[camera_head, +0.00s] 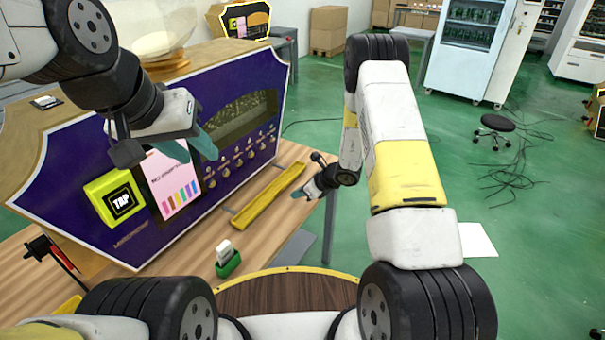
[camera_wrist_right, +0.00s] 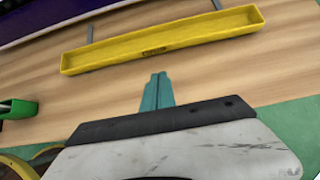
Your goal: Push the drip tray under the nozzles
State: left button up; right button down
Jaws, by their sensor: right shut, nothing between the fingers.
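The yellow drip tray (camera_head: 266,201) is a long, shallow trough lying on the wooden table in front of the purple vending machine (camera_head: 125,215). It also shows in the right wrist view (camera_wrist_right: 110,60), with two grey rails at its far side. The nozzles (camera_head: 238,158) form rows on the machine's front panel, behind the tray. My right gripper (camera_head: 299,194) is shut and empty on the near side of the tray. In the right wrist view its teal fingertips (camera_wrist_right: 158,78) are together, pointing at the tray's near wall with a small gap. My left gripper (camera_head: 190,150) is open in front of the machine.
A green holder with a white block (camera_head: 228,262) stands on the table, left of the tray's near end. A yellow TAP reader (camera_head: 117,199) sits on the machine. The table's right edge is close to my right gripper. A stool and cables are on the green floor.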

aim_at(279, 194)
jog(key=w+a, duration=0.1)
jog(key=a, duration=0.1)
jog(key=w+a+f, duration=0.1)
jog(key=shift+w+a+f, duration=0.1)
jog(key=shift+w+a, duration=0.2)
jog(key=shift+a, duration=0.05)
jog(key=shift+w+a, duration=0.2)
jog(key=shift+a, duration=0.05)
jog(key=w+a, duration=0.1)
jog(key=a, duration=0.1)
jog(key=w+a, duration=0.4)
jog(key=a, duration=0.1)
jog(key=shift+w+a, duration=0.15)
jog(key=shift+a, duration=0.15)
